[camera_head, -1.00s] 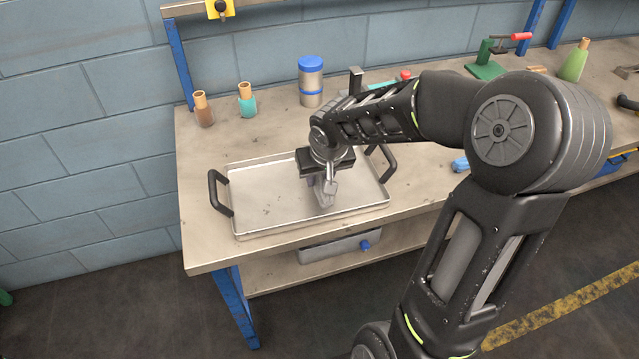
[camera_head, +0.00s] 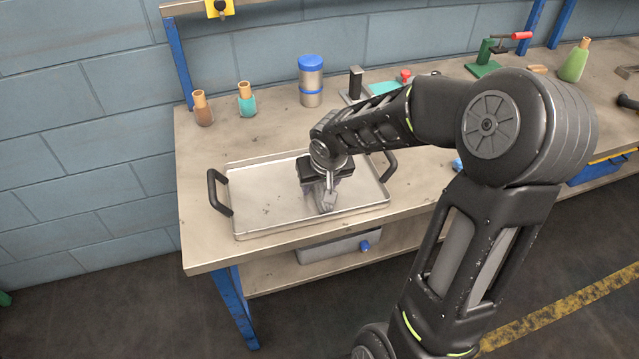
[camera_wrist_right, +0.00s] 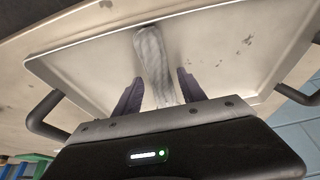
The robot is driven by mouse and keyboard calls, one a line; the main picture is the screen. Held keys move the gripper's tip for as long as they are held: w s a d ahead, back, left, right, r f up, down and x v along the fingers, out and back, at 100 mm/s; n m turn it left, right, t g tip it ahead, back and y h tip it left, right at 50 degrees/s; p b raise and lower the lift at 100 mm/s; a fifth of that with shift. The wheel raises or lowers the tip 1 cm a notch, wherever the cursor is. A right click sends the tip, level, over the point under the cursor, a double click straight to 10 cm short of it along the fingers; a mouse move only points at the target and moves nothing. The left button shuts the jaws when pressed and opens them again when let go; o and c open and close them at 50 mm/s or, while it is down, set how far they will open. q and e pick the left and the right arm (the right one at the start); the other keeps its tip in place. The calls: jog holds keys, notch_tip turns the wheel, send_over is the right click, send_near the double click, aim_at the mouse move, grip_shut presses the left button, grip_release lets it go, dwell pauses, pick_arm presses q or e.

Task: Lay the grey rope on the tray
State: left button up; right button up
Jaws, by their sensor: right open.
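The metal tray (camera_head: 270,205) with two black side handles lies on the workbench in the head view. The grey rope (camera_wrist_right: 153,60) lies on the tray floor in the right wrist view, running from near the tray's edge in between my fingers; its end near the gripper is hidden. In the head view a small part of the rope (camera_head: 327,202) shows under my right gripper (camera_head: 325,195). In the right wrist view my right gripper (camera_wrist_right: 157,85) is open, with a finger on each side of the rope and a gap to each. My left gripper is not in view.
A brown bottle (camera_head: 203,110), a teal bottle (camera_head: 247,102) and a blue-lidded container (camera_head: 311,82) stand behind the tray. A green clamp with a red handle (camera_head: 490,62) and a green bottle (camera_head: 574,62) stand farther right. The bench's front left corner is clear.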

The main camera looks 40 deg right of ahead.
jog(key=shift+r+p, duration=0.25)
jog(key=shift+p, duration=0.1)
jog(key=v, duration=1.1)
jog(key=shift+s+r, duration=0.2)
jog(key=shift+r, duration=0.15)
jog(key=shift+a, duration=0.1)
